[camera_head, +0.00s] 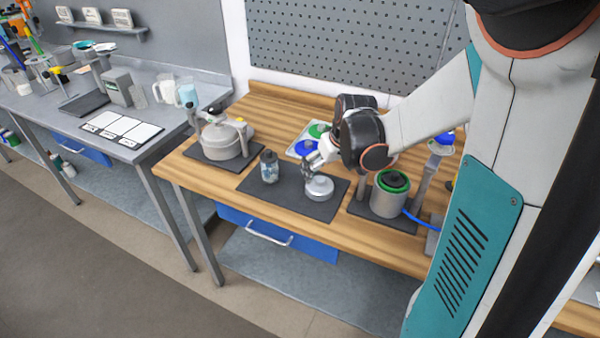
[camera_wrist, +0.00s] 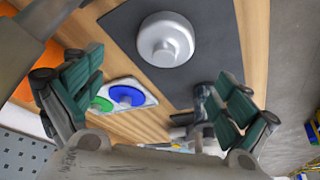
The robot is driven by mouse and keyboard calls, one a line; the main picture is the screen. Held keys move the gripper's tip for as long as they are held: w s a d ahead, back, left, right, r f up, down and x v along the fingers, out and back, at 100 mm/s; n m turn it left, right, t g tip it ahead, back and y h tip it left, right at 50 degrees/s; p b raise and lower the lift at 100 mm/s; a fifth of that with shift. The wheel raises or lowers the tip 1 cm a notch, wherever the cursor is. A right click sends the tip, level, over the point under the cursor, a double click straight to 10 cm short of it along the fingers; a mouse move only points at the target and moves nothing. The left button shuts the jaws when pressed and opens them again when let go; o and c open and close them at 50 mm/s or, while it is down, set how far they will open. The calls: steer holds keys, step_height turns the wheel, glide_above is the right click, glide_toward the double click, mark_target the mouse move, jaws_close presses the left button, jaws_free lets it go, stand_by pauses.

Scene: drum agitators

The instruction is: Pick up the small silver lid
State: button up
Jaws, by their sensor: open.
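The small silver lid (camera_head: 319,188) is round with a raised knob on top. It lies flat on a dark mat (camera_head: 283,197) on the wooden workbench. In the wrist view the lid (camera_wrist: 178,27) is near the top centre, knob facing the camera. My gripper (camera_head: 310,168) is just above the lid in the head view, partly overlapping it. In the wrist view my gripper's (camera_wrist: 160,72) green-padded fingers are spread wide apart and empty. The lid appears beyond the fingertips, with neither finger visibly touching it.
A glass jar (camera_head: 269,166) stands on the same mat, left of the lid. A grey pot on a stand (camera_head: 222,138) is further left; a green-topped drum (camera_head: 390,195) is to the right. A tray with blue (camera_wrist: 127,96) and green lids lies behind.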

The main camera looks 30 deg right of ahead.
mark_target(321, 179)
steer(key=b+x, duration=0.1)
steer(key=x, duration=0.1)
steer(key=shift+f, duration=0.3)
steer(key=x, duration=0.1)
steer(key=b+x, duration=0.1)
steer(key=x, duration=0.1)
steer(key=b+x, duration=0.1)
steer(key=x, duration=0.1)
steer(key=shift+w+a+f, duration=0.15)
steer(key=shift+a, duration=0.15)
steer(key=c, duration=1.6)
